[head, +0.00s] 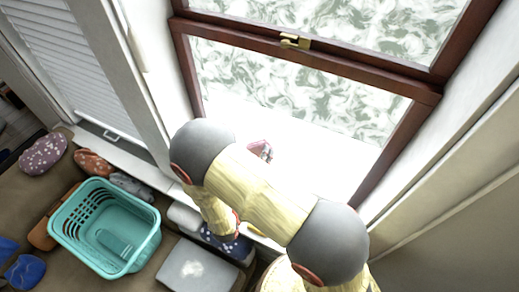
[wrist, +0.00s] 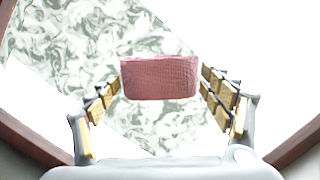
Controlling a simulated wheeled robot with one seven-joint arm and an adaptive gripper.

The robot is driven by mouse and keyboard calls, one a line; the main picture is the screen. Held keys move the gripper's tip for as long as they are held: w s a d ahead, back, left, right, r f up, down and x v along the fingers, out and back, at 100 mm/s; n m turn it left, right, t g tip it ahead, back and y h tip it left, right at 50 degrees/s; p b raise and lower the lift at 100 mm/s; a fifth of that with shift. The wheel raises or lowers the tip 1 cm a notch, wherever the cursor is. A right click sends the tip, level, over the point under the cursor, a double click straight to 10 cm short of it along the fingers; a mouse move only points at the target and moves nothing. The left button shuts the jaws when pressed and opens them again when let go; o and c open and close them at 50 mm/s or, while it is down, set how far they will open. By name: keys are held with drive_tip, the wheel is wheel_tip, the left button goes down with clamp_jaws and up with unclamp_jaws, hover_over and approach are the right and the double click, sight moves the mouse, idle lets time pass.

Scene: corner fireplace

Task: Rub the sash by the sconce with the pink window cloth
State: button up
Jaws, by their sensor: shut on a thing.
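The pink window cloth (wrist: 159,78) is a folded block between the fingers of my gripper (wrist: 160,84) in the wrist view. My gripper is shut on it, in front of the window. In the head view a small part of the cloth (head: 261,150) shows beyond my arm, and my arm hides most of the gripper. The dark red-brown window sash (head: 375,82) has a brass latch (head: 294,41) on its middle rail. Frosted, mottled panes fill the upper parts. Whether the cloth touches the window I cannot tell. I cannot make out a sconce.
A teal basket (head: 66,232) stands at lower left. A patterned purple item (head: 43,153), an orange-red item (head: 92,162) and blue items (head: 24,271) lie around it. A grey box (head: 198,268) is right of the basket. A white louvred shutter (head: 62,60) stands at left.

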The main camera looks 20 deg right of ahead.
drive_tip(key=shift+s+a, duration=0.4)
drive_tip(key=shift+s, duration=0.05)
drive_tip(key=shift+a, duration=0.1)
drive_tip(key=v, duration=0.2)
drive_tip(key=shift+s+a+r, duration=0.1)
drive_tip(key=shift+s+a, duration=0.15)
drive_tip(key=shift+a, duration=0.1)
